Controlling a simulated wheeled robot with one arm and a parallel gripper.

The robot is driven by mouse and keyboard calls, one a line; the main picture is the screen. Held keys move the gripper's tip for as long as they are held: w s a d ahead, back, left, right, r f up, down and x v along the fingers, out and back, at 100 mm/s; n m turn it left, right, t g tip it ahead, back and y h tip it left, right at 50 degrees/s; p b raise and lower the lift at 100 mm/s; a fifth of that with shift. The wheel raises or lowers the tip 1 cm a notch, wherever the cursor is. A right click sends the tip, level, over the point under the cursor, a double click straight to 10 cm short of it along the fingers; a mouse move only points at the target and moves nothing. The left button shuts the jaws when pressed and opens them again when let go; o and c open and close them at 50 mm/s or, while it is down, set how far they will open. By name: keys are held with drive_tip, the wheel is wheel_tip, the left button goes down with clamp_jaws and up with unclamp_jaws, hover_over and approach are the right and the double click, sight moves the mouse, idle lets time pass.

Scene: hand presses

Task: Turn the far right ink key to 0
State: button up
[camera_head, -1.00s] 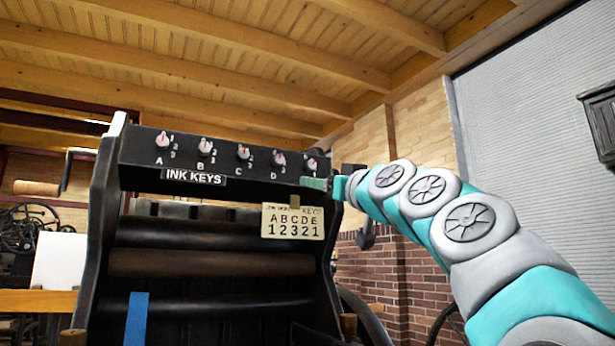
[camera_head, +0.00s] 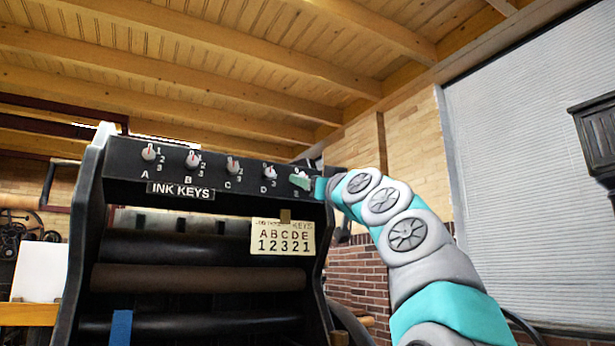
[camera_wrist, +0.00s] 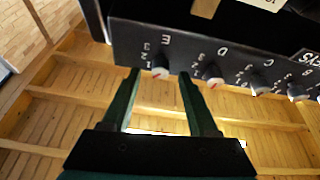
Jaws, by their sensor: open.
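The far right ink key (camera_wrist: 160,73), lettered E, is a small pale knob with a red mark on the black panel. In the wrist view it sits between the tips of my open gripper (camera_wrist: 158,74), one finger on each side. I cannot tell whether the fingers touch it. In the head view my gripper (camera_head: 303,182) is at the panel's right end and partly covers key E. The exact number its red mark points to is too small to read.
Keys D (camera_head: 270,172), C (camera_head: 233,167), B (camera_head: 193,160) and A (camera_head: 149,153) run leftward along the panel. A card (camera_head: 283,236) reading ABCDE 12321 hangs below, above the rollers (camera_head: 200,278). A brick wall and white blind are at right.

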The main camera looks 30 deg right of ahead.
drive_tip(key=shift+w+r, duration=0.1)
drive_tip(key=shift+w, duration=0.4)
clamp_jaws()
idle(0.3)
